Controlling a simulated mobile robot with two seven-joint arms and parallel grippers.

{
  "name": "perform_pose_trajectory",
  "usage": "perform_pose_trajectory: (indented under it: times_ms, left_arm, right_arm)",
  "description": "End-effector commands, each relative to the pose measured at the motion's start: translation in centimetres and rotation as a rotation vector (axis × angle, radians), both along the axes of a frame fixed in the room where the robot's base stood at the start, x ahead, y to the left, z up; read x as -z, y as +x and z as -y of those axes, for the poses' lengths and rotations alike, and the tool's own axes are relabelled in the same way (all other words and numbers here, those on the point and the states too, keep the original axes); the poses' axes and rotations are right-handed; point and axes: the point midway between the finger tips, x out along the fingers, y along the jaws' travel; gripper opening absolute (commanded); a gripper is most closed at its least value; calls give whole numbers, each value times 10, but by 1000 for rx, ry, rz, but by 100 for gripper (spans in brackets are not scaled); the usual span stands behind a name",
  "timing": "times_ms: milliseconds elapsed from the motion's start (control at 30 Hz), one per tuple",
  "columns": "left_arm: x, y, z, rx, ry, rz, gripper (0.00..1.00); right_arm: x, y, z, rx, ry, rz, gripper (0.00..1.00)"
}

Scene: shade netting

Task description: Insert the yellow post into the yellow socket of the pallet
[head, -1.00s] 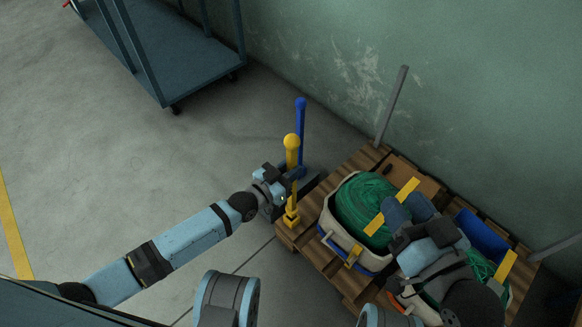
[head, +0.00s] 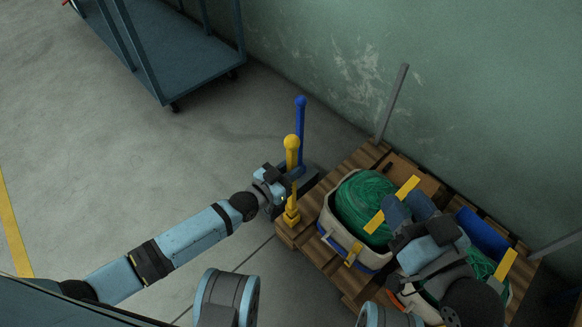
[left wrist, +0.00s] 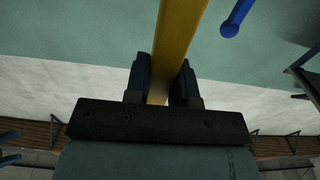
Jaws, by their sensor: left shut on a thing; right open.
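My left gripper (head: 289,184) is shut on the yellow post (head: 291,152), which stands roughly upright with its round knob on top. The post also shows between the fingers in the left wrist view (left wrist: 178,45). The yellow socket (head: 291,217) is at the near left corner of the wooden pallet (head: 290,237). The post's lower part lines up closely with the socket in the head view; I cannot tell whether its end is inside. My right gripper (head: 409,204) is open over the crate of green netting; its fingertips are partly hard to make out.
A blue post (head: 300,125) stands upright just behind the yellow one. A pale crate (head: 337,232) holding green netting (head: 362,200) is on the pallet, with yellow straps. Grey posts rise at the pallet's far side by the wall. A blue cart (head: 170,60) stands at upper left; floor between is clear.

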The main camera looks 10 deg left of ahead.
Motion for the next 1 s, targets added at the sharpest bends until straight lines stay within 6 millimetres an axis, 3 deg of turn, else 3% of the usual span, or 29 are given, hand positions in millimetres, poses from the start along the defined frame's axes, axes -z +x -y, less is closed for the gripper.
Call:
perform_pose_trajectory:
  times_ms: [1000]
  left_arm:
    - [7,0,0,0,-1,1,0]
  right_arm:
    - [5,1,-3,-2,4,-8,42]
